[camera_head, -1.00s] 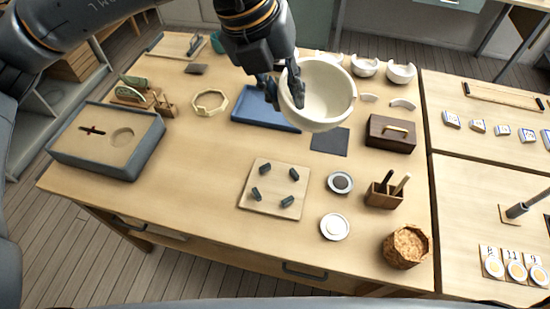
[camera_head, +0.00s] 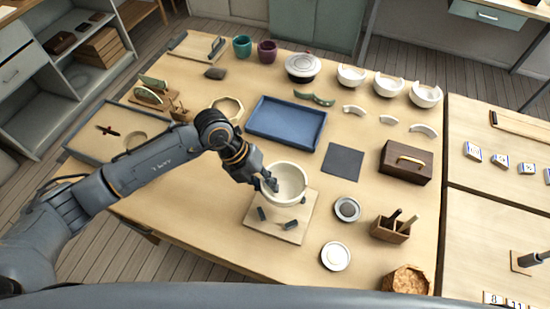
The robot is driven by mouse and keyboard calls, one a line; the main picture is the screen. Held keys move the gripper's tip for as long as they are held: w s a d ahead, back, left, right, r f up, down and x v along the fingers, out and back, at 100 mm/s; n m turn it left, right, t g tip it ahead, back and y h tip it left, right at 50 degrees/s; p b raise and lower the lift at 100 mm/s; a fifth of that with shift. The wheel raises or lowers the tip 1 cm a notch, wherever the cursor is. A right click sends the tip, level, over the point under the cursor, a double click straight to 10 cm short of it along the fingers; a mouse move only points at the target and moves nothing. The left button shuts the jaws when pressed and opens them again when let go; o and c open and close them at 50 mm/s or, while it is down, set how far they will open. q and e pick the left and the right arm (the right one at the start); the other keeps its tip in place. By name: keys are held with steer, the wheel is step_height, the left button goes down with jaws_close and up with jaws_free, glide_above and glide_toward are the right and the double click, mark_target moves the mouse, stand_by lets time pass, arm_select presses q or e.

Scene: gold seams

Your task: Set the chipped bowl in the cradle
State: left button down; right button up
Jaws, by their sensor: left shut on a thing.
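The cream bowl (camera_head: 292,182) is upright over the cradle (camera_head: 288,232), a light wooden board with dark pegs. Two pegs show in front of the bowl; the bowl hides the board's back part. My left gripper (camera_head: 269,184) is shut on the bowl's left rim. I cannot tell whether the bowl touches the pegs or hangs just above them. No chip shows clearly on its rim. My right gripper is not in view.
A blue tray (camera_head: 287,122) and a dark mat (camera_head: 342,162) lie behind the cradle. Several notched white bowls (camera_head: 388,84) and loose pieces stand at the back. A wooden box (camera_head: 405,163), tool holder (camera_head: 390,228) and small dishes (camera_head: 347,209) are to the right.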

arm_select(q)
steer(key=shift+s+a+f, duration=0.1)
steer(key=shift+f, duration=0.45)
steer(key=shift+s+f+b, duration=0.1)
steer(key=shift+f+b, duration=0.35)
steer(key=shift+b, duration=0.2)
step_height(320, 180, down, 2)
steer(key=shift+b, duration=0.75)
steer(key=shift+f+b, duration=0.45)
steer(key=shift+f, duration=0.1)
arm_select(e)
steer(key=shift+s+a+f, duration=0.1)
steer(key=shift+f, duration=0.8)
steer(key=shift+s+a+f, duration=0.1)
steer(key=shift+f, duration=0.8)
arm_select(q)
steer(key=shift+f+b, duration=0.3)
steer(key=shift+f, duration=0.15)
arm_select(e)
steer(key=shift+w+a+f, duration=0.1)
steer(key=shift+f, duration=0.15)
arm_select(q)
steer(key=shift+f+b, duration=0.4)
steer(key=shift+f, duration=0.25)
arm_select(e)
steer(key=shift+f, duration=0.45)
